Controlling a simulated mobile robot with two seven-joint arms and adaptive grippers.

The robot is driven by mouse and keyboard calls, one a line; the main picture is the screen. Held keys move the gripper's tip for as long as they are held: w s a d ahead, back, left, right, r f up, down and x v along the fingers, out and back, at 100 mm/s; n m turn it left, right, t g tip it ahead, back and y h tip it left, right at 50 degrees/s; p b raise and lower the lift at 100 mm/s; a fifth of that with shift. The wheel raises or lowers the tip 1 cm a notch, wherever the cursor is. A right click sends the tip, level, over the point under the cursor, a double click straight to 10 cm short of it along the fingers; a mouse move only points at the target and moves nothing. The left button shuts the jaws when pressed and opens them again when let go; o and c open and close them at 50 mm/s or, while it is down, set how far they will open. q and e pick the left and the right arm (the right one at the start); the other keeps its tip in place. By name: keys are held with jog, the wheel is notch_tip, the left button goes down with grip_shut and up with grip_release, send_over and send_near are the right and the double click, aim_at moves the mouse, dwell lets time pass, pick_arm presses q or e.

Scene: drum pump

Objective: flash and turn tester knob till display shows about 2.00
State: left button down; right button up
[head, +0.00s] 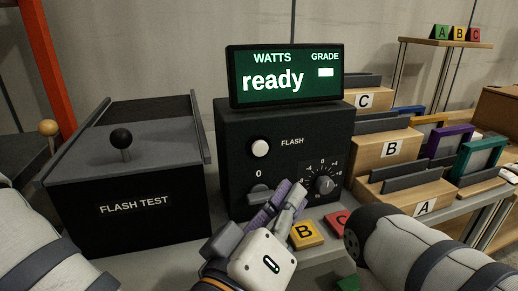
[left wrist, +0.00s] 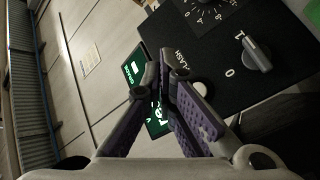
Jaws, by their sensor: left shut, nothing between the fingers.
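The black tester (head: 232,130) stands at the middle of the head view. Its display (head: 285,75) reads "ready" under WATTS and shows a white bar under GRADE. The tester has a white FLASH button (head: 260,148), a dial knob (head: 324,184) with numbers around it, and a lower switch partly hidden by my gripper. My left gripper (head: 291,191) is shut and empty in front of the tester's lower face, below and left of the dial knob. In the left wrist view the white button (left wrist: 201,88) and the switch (left wrist: 257,53) show beyond the fingers (left wrist: 161,68). My right gripper is out of view.
A black FLASH TEST box (head: 130,180) with a ball-topped lever (head: 121,140) stands at left. Yellow B (head: 305,234) and red C (head: 337,222) blocks lie before the tester. Wooden racks A, B (head: 375,150) and C with coloured frames stand at right.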

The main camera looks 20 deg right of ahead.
aim_at(260, 149)
pick_arm(q)
jog(key=shift+w+a+b, duration=0.2)
jog(key=shift+w+b, duration=0.9)
jog(key=shift+w, duration=3.25)
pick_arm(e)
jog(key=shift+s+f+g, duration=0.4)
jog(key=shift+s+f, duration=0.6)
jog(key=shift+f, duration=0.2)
pick_arm(q)
jog(key=shift+w, duration=0.4)
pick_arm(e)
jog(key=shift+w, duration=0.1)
pick_arm(q)
jog(key=shift+w, duration=0.55)
jog(key=shift+s, duration=0.1)
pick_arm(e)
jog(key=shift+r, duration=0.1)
pick_arm(q)
jog(key=shift+s+p, duration=0.45)
jog(key=shift+s, duration=0.4)
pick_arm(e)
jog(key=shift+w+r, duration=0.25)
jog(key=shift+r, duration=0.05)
